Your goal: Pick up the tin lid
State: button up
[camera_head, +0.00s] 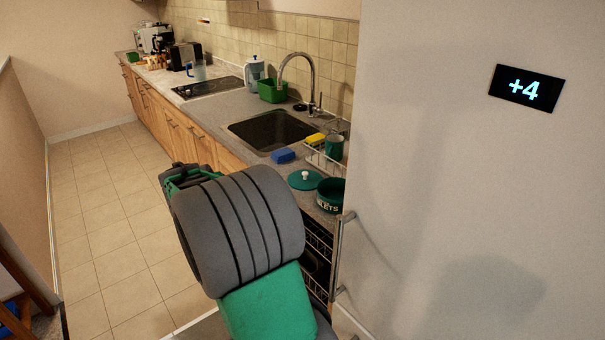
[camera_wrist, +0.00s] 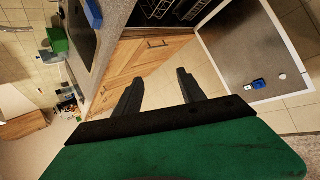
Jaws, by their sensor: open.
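The tin lid (camera_head: 304,180) is a round, flat teal disc with a pale knob. It lies on the near end of the counter in the head view, left of a dark green open tin (camera_head: 331,196) with pale lettering. My gripper (camera_head: 180,174) is left of the lid, over the floor side of the counter, and partly hidden behind my arm. In the wrist view my gripper (camera_wrist: 157,90) has its two dark fingers apart with nothing between them. I cannot make out the lid in the wrist view.
The sink (camera_head: 272,130), a blue sponge (camera_head: 283,156) and a dish rack (camera_head: 322,158) lie beyond the lid. An open dishwasher (camera_head: 318,255) is below the near counter end; its lowered door (camera_wrist: 258,70) shows in the wrist view. Tiled floor on the left is clear.

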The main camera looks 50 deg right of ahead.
jog(key=d+f+n+g+h+p, duration=0.15)
jog(key=d+n+h, duration=0.3)
jog(key=d, duration=1.15)
jog(key=n+g+h+p, duration=0.1)
jog(key=n+h, duration=0.1)
jog(key=n, duration=0.3)
send_near(305, 173)
jog(key=shift+w+d+r, duration=0.2)
jog(key=shift+d, duration=0.4)
jog(key=shift+n, duration=0.25)
jog(key=p+x, duration=0.1)
jog(key=x, duration=0.1)
jog(key=p+x, duration=0.1)
jog(key=x, duration=0.5)
jog(key=shift+a+f+p, duration=0.15)
jog(key=shift+f+p, duration=0.15)
jog(key=shift+p, duration=0.1)
jog(key=shift+c, duration=0.5)
grip_shut()
